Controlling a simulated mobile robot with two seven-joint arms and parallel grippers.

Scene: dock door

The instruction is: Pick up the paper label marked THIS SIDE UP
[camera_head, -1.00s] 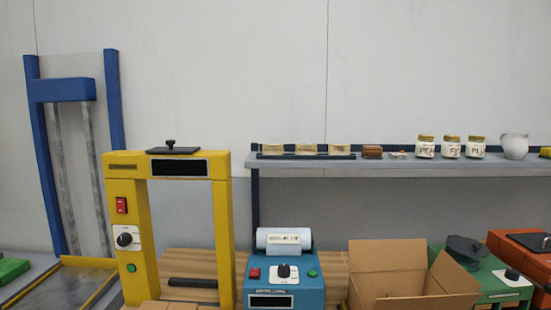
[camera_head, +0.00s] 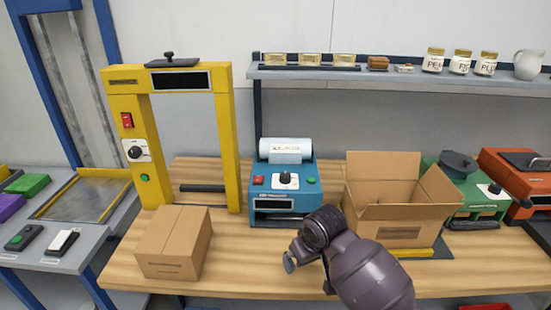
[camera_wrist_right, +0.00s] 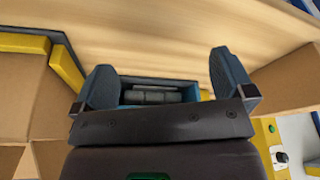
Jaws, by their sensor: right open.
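I cannot make out the words THIS SIDE UP anywhere. A pale paper label with small unreadable print (camera_head: 285,149) shows on the white roll of the blue machine (camera_head: 285,204), behind the table's middle. Several small beige pieces, possibly cards or labels (camera_head: 313,60), stand in a dark rack on the shelf, also unreadable. My right gripper (camera_head: 308,276) is above the table in front of the blue machine, open and empty. Its two spread fingers show in the right wrist view (camera_wrist_right: 164,82), with part of a blue object seen between them. My left gripper is not in view.
An open carton (camera_head: 400,212) stands right of the blue machine. A closed carton (camera_head: 174,243) is at the left, before the yellow frame (camera_head: 230,150). Green (camera_head: 481,203) and orange (camera_head: 520,180) machines stand at the right. Bare wood (camera_head: 245,262) lies between closed carton and right gripper.

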